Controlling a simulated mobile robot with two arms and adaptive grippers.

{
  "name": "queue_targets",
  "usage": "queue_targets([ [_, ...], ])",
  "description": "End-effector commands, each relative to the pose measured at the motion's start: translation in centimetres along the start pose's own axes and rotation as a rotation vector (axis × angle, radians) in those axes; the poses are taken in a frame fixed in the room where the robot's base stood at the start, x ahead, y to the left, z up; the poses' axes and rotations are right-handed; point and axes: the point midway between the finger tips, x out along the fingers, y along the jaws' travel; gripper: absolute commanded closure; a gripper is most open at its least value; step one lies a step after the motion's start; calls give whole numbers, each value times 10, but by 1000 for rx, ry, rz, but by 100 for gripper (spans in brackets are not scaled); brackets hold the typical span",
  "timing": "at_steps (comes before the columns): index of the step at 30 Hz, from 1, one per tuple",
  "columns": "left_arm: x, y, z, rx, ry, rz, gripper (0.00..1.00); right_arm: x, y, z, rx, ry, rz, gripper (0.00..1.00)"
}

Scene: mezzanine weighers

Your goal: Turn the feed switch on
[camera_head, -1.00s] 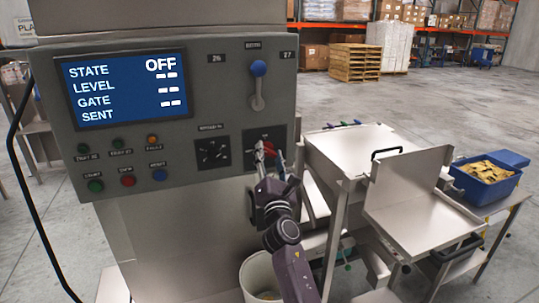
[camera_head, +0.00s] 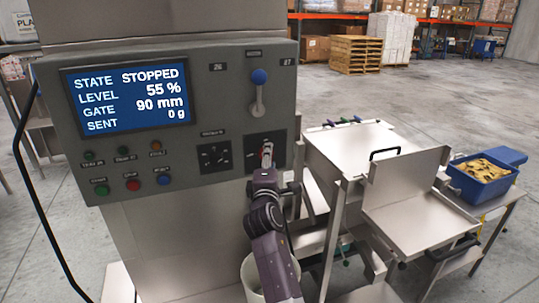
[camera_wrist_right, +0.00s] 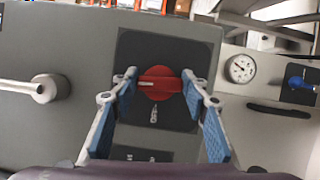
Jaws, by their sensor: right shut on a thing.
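The red rotary switch (camera_wrist_right: 160,90) sits on a dark square plate (camera_wrist_right: 150,45) on the grey control panel. In the head view the red switch (camera_head: 267,148) is partly covered by my gripper. My right gripper (camera_wrist_right: 158,76) has its blue-padded fingers on both sides of the red knob and is shut on it. The knob's pale pointer mark lies sideways toward the left in the wrist view. The panel display (camera_head: 125,95) reads STATE STOPPED, LEVEL 55 %, GATE 90 mm, SENT 0 g. My left gripper is not in view.
A blue-knobbed lever (camera_head: 259,92) is above the switch, and a black dial (camera_head: 214,155) is to its left. Several push buttons (camera_head: 133,184) sit below the display. A steel weighing stand (camera_head: 410,205) and a blue crate (camera_head: 480,189) are at the right.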

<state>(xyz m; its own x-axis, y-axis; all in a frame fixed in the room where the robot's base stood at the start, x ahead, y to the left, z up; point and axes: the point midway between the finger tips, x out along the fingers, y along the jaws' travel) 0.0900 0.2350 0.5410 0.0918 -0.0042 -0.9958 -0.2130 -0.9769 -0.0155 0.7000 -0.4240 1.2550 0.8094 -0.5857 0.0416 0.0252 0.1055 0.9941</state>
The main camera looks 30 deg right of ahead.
Motion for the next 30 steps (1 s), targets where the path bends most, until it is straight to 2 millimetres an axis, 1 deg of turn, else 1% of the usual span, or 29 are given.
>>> queue_targets([
  [1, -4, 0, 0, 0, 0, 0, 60, 0, 1, 0, 23, 0, -13, 83],
  [9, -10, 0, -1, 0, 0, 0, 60, 0, 0, 0, 100, 1, -44, 83],
  [24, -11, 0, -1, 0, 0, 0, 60, 0, -1, 0, 118, 0, -51, 83],
  [25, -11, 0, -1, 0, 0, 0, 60, 0, -1, 0, 118, 0, -51, 57],
  [27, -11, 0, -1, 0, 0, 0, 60, 0, -1, 0, 117, 0, -51, 50],
  [30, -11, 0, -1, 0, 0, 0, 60, 0, -1, 0, 116, 0, -50, 41],
])
